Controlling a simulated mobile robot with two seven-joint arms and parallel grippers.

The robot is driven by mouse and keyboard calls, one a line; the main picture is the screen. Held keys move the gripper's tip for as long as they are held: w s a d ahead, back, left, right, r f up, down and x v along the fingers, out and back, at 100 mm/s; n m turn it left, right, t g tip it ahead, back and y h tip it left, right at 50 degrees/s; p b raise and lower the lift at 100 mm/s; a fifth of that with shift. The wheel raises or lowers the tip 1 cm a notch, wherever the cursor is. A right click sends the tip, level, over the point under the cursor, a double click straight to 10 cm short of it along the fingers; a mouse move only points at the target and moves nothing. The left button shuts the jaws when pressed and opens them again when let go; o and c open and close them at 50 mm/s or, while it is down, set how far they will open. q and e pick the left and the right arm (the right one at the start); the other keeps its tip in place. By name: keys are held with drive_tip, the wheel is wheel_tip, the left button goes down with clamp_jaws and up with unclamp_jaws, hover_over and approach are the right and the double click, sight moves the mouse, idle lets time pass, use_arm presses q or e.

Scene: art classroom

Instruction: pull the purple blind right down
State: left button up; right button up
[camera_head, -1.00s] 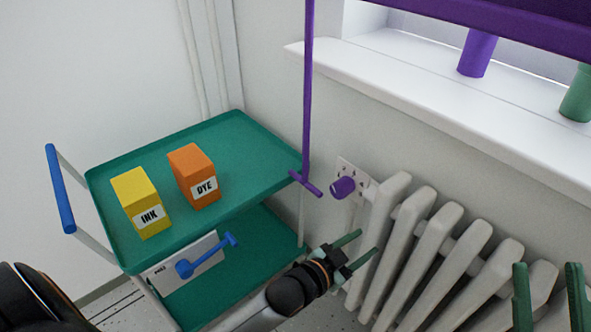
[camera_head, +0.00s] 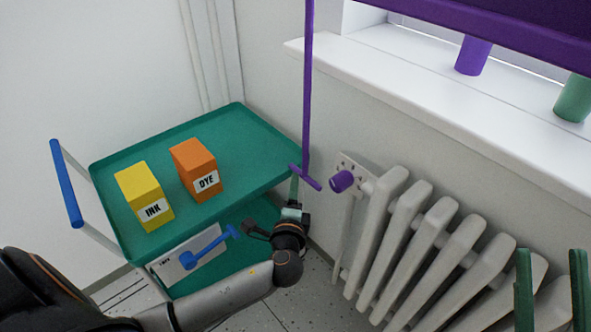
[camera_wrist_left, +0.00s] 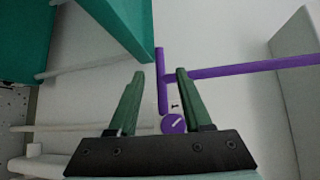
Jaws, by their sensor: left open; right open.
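The purple blind (camera_head: 500,25) shows as a band across the top right of the head view. A purple pull rod (camera_head: 308,90) hangs straight down, ending in a crossbar handle (camera_head: 306,178) by the trolley's right corner. My left gripper (camera_head: 293,182) is open, with its green fingers just below the handle. In the left wrist view, the crossbar (camera_wrist_left: 161,82) shows in the gap between the open fingertips (camera_wrist_left: 160,72); I cannot tell whether they touch it. My right gripper (camera_head: 550,252) is open and empty at the bottom right, before the radiator.
A green trolley (camera_head: 245,120) carries a yellow INK box (camera_head: 143,195) and an orange DYE box (camera_head: 195,168). A white radiator (camera_head: 430,235) with a purple knob (camera_head: 342,181) stands to the right. Purple and green cups (camera_head: 473,55) (camera_head: 574,98) stand on the sill (camera_head: 440,90).

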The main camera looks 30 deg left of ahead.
sight(295, 167)
use_arm(q)
drive_tip(key=b+x, duration=0.1)
drive_tip(key=x, duration=0.6)
drive_tip(key=shift+w+a+f+b, duration=0.1)
drive_tip(key=shift+w+f+b, duration=0.1)
drive_tip(key=shift+b, duration=0.1)
drive_tip(key=shift+w+a, duration=0.25)
drive_tip(key=shift+w, duration=0.25)
use_arm(e)
drive_tip(key=shift+s+a+r+n+y, duration=0.15)
drive_tip(key=shift+s+r+n+y, duration=0.45)
drive_tip(key=shift+s+n+y, duration=0.3)
drive_tip(key=shift+s+a+r+n+y, duration=0.15)
drive_tip(key=shift+s+r+n+y, duration=0.5)
drive_tip(key=shift+y, duration=0.45)
use_arm(q)
clamp_jaws()
